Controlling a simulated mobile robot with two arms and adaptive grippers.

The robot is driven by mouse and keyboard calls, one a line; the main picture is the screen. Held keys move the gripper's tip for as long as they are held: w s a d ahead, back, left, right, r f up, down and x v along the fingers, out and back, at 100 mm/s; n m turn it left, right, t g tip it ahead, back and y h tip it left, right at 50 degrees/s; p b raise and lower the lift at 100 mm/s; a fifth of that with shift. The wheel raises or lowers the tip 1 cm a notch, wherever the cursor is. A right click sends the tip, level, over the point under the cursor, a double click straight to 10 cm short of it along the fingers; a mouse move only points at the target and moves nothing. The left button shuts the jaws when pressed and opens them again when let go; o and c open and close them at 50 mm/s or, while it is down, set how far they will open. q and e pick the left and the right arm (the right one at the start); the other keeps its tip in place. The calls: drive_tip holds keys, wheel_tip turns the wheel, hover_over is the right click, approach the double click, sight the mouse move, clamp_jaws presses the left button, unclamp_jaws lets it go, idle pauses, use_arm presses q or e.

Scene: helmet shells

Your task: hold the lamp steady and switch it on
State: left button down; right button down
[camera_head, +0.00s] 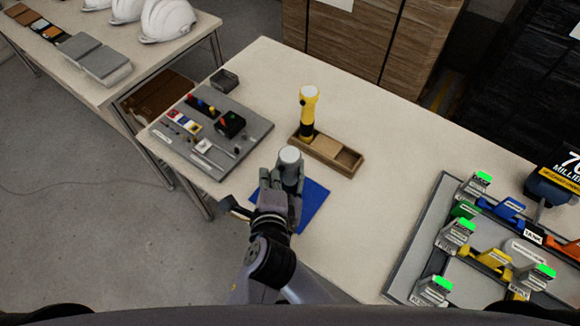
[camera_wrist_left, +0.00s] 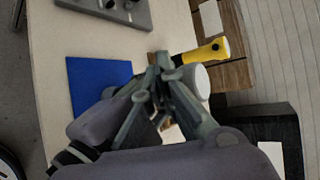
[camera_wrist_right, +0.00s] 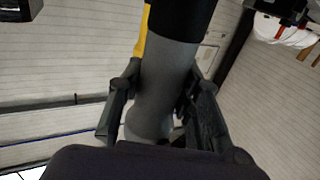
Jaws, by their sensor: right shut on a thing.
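A grey lamp with a pale round top (camera_head: 290,155) stands upright above the blue mat (camera_head: 315,203). Its pale end also shows in the left wrist view (camera_wrist_left: 196,82). My right gripper (camera_wrist_right: 160,80) is shut around the lamp's grey body (camera_wrist_right: 165,88), with a black section above the fingers. My left gripper (camera_head: 280,182) is beside the lamp. In the left wrist view its fingertips (camera_wrist_left: 157,72) come together close to the lamp; whether they touch it I cannot tell. The switch is hidden. In the head view the right gripper is mostly hidden behind the left.
A yellow-and-black lamp (camera_head: 308,112) stands in a wooden tray (camera_head: 328,150) just behind. A grey board with small parts (camera_head: 247,120) lies to the left. A rack of labelled coloured parts (camera_head: 425,250) lies to the right. The table between tray and rack is clear.

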use_arm(q)
drive_tip(key=shift+w+d, duration=0.1)
drive_tip(key=shift+w, duration=0.05)
idle(0.5)
drive_tip(key=shift+w+d, duration=0.2)
idle(0.3)
drive_tip(key=shift+s+a, duration=0.3)
drive_tip(key=shift+s, duration=0.1)
drive_tip(key=s+a, duration=0.3)
drive_tip(key=s, duration=0.2)
drive_tip(key=shift+a, duration=0.3)
drive_tip(key=shift+w, duration=0.1)
use_arm(e)
drive_tip(key=c, duration=1.1)
unclamp_jaws()
drive_tip(key=shift+o, duration=0.2)
